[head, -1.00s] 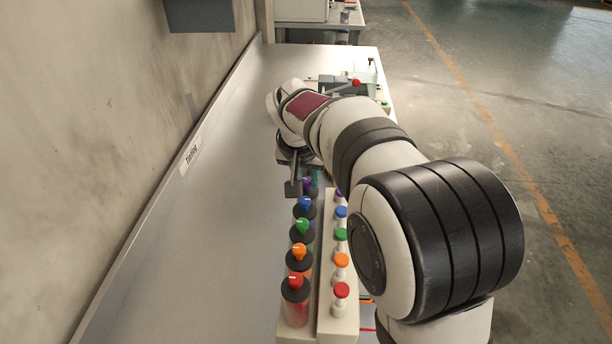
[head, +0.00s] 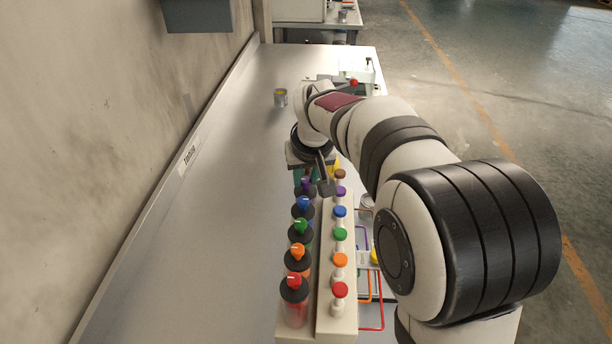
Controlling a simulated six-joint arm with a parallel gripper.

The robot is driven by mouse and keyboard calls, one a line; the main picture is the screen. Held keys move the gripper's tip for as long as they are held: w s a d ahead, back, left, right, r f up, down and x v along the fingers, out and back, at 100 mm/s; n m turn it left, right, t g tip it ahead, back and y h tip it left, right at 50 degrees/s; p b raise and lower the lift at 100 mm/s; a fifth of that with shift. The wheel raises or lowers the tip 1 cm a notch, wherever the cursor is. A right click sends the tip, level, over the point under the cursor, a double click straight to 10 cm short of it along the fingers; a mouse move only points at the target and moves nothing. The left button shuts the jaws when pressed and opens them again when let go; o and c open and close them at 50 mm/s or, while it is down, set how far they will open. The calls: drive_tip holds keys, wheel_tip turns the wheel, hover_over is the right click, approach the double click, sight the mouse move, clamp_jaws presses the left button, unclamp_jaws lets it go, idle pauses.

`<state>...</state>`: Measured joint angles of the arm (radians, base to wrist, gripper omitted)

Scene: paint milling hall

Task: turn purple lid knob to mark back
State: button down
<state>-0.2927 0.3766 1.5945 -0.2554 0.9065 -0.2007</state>
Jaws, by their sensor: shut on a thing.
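The purple lid knob (head: 305,184) stands at the far end of a row of dark-lidded jars in the head view. My gripper (head: 305,177) is above it, shut on the knob, with its fingers pointing down. The fingers and a dark bracket on the wrist partly cover the purple knob and its lid. Which way the purple knob's pointer faces, and any back mark, I cannot make out. Nearer me in the row stand the blue knob (head: 304,202), green knob (head: 300,226), orange knob (head: 298,252) and red knob (head: 295,280).
A pale rack (head: 322,325) holds the jars and a right-hand row of small capped bottles, such as a red-capped one (head: 340,290). Coloured wire frames (head: 381,310) lie right of it. A small can (head: 280,97) stands farther back. The bench left of the jars is clear.

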drive_tip(key=c, duration=0.7)
unclamp_jaws()
drive_tip(key=shift+r, duration=0.1)
drive_tip(key=v, duration=1.5)
drive_tip(key=shift+s+r, duration=0.25)
drive_tip(key=shift+r, duration=0.05)
drive_tip(key=s+d+f+m+g, duration=0.1)
drive_tip(key=s+d+f+m, duration=0.2)
drive_tip(key=s, duration=0.6)
drive_tip(key=s+d+f+m+g, duration=0.2)
drive_tip(key=s+d+f, duration=0.1)
drive_tip(key=s+f, duration=0.5)
drive_tip(key=s+d+f+m+g, duration=0.1)
drive_tip(key=s+d+f+m, duration=0.2)
drive_tip(key=s, duration=0.8)
drive_tip(key=shift+s+f+m+y, duration=0.15)
drive_tip(key=shift+f, duration=0.55)
drive_tip(key=shift+s+f+m+y, duration=0.15)
drive_tip(key=shift+f, duration=0.5)
